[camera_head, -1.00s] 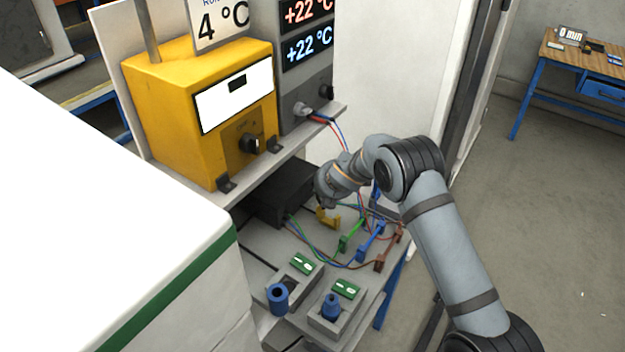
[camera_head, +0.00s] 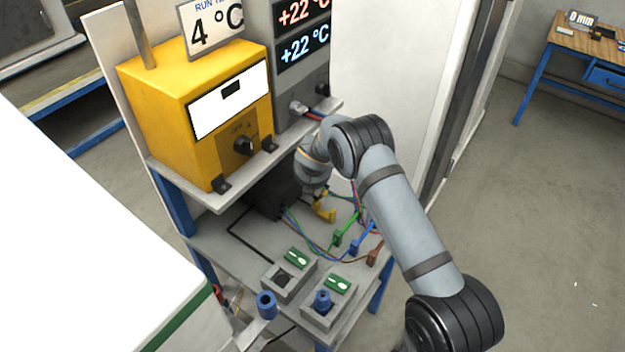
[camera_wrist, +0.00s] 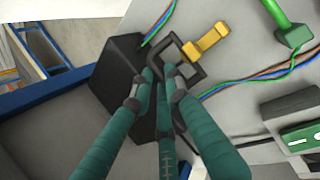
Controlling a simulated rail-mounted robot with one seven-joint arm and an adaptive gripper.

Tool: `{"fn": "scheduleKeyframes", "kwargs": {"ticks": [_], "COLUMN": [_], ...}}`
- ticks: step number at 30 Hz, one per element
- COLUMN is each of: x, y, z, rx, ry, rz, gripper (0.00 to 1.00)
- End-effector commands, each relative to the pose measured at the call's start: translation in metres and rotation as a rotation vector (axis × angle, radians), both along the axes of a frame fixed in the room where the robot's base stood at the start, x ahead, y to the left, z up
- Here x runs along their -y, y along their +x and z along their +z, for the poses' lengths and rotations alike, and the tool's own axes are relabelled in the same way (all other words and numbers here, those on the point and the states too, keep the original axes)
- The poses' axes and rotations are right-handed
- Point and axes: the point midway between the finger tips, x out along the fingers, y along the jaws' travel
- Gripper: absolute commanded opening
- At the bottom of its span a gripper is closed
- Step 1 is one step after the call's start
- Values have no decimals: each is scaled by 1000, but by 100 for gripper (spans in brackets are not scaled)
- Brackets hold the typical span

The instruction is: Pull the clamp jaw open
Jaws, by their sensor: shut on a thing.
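My gripper has three green fingers with grey tips (camera_wrist: 160,74), drawn close together in the wrist view. The tips are at a dark part by the black box (camera_wrist: 118,68), which I take for the clamp jaw; the fingers hide the contact. A black frame-like piece (camera_wrist: 198,75) shows just beyond the tips. A yellow clip (camera_wrist: 206,42) lies against the frame's corner. In the head view the wrist covers the fingertips, next to the black box (camera_head: 270,190) and the yellow clip (camera_head: 324,212).
A green clip (camera_head: 345,237), a blue clip (camera_head: 364,236) and a brown clip (camera_head: 374,257) with wires lie right of the gripper. Two grey holders with green labels (camera_head: 337,285) are in front. The shelf (camera_head: 225,195) with the yellow unit (camera_head: 195,110) overhangs behind.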

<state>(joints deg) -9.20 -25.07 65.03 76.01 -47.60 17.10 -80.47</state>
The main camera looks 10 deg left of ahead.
Motion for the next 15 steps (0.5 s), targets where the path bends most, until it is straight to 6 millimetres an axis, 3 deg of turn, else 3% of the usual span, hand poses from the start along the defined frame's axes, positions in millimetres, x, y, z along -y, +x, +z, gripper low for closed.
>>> {"fn": "scheduleKeyframes", "kwargs": {"ticks": [3,4,15], "x": [1,1,1], "y": [0,0,0], "z": [-1,-1,0], "rx": [-2,-2,-1], "ry": [-1,-1,0], "rz": [-3,-3,-1], "gripper": [0,16,35]}}
